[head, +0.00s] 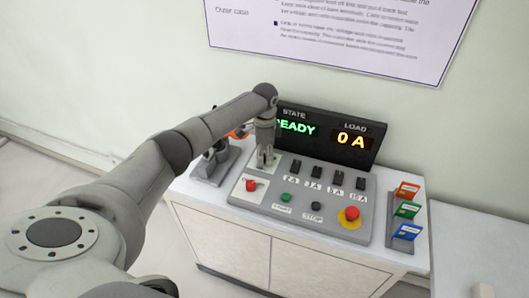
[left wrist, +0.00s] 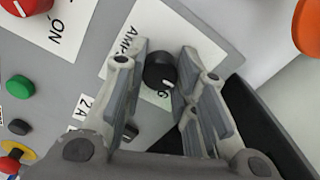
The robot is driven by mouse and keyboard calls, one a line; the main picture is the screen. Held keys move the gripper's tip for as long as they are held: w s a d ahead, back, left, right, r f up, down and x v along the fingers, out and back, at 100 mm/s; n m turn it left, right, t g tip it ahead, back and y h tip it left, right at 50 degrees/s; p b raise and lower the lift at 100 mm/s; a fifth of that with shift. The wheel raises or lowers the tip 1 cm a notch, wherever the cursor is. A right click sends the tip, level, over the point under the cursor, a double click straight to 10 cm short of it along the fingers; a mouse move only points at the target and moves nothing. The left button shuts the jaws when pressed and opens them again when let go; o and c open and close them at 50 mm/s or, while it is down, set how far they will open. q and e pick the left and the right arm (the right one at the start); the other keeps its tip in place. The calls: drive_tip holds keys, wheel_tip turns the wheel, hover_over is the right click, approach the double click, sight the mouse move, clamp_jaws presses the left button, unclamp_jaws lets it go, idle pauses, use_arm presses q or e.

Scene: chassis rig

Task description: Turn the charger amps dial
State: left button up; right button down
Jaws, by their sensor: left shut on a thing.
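The black amps dial (left wrist: 160,72) with a white pointer mark sits on a white label reading "AMP" in the left wrist view. My left gripper (left wrist: 163,56) has its two fingers on either side of the dial and is shut on it. In the head view my left gripper (head: 265,158) points down at the upper left of the grey control panel (head: 330,226) and hides the dial. The display (head: 328,135) behind it reads STATE READY and LOAD 0 A. My right gripper does not show.
A red rotary knob (head: 251,184), green button (head: 286,197), black button (head: 317,206), yellow-ringed red button (head: 351,214) and several black switches (head: 338,178) are on the panel. A rack of coloured cards (head: 405,212) stands right. A grey stand (head: 213,168) is left.

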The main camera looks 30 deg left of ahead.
sight(265, 156)
use_arm(q)
drive_tip(key=m, duration=0.4)
drive_tip(key=shift+m, duration=2.3)
drive_tip(key=o, duration=1.1)
drive_tip(key=shift+c, duration=0.2)
wheel_tip(265, 156, up, 12)
